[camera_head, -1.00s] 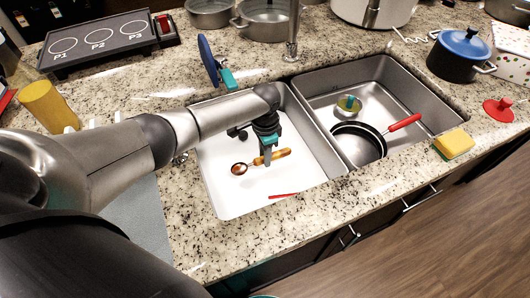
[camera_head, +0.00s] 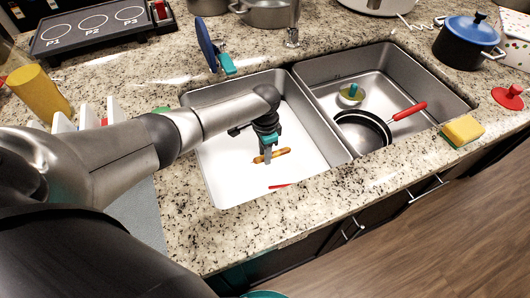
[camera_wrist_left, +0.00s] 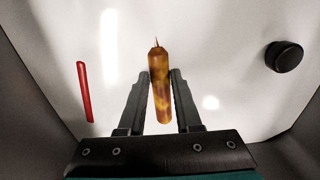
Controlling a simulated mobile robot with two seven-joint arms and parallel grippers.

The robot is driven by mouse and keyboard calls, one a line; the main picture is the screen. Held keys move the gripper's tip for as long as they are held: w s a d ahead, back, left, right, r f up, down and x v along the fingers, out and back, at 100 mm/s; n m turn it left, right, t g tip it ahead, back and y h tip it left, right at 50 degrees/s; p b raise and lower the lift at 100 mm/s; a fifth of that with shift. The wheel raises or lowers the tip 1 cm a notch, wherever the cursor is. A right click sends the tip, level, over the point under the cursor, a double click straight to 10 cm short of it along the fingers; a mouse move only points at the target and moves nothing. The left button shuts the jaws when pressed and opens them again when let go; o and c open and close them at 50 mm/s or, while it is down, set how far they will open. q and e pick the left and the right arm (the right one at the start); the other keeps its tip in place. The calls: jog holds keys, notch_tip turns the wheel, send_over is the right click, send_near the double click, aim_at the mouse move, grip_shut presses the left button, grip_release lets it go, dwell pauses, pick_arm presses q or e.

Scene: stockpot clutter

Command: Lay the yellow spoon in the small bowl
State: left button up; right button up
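The yellow spoon (camera_head: 281,153) shows as an amber handle low in the white-floored left sink basin. In the left wrist view the handle (camera_wrist_left: 160,95) lies lengthwise between my left fingers, with a thin dark tip at its far end; the spoon's scoop does not show as a broad shape in either view. My left gripper (camera_head: 267,155) points down into the basin. In the wrist view its fingertips (camera_wrist_left: 160,72) close against both sides of the handle. My right gripper is not in view.
A red stick (camera_wrist_left: 84,92) and a black round knob (camera_wrist_left: 284,56) lie near the spoon. The right basin holds a pan (camera_head: 362,130) with a red handle. The divider and basin walls surround my gripper. A yellow sponge (camera_head: 463,130) sits on the counter.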

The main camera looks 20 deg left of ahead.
pick_arm(q)
jog(key=o, duration=0.5)
jog(key=shift+r, duration=0.6)
notch_tip(320, 180, up, 14)
jog(key=p, duration=0.4)
jog(key=shift+r, duration=0.1)
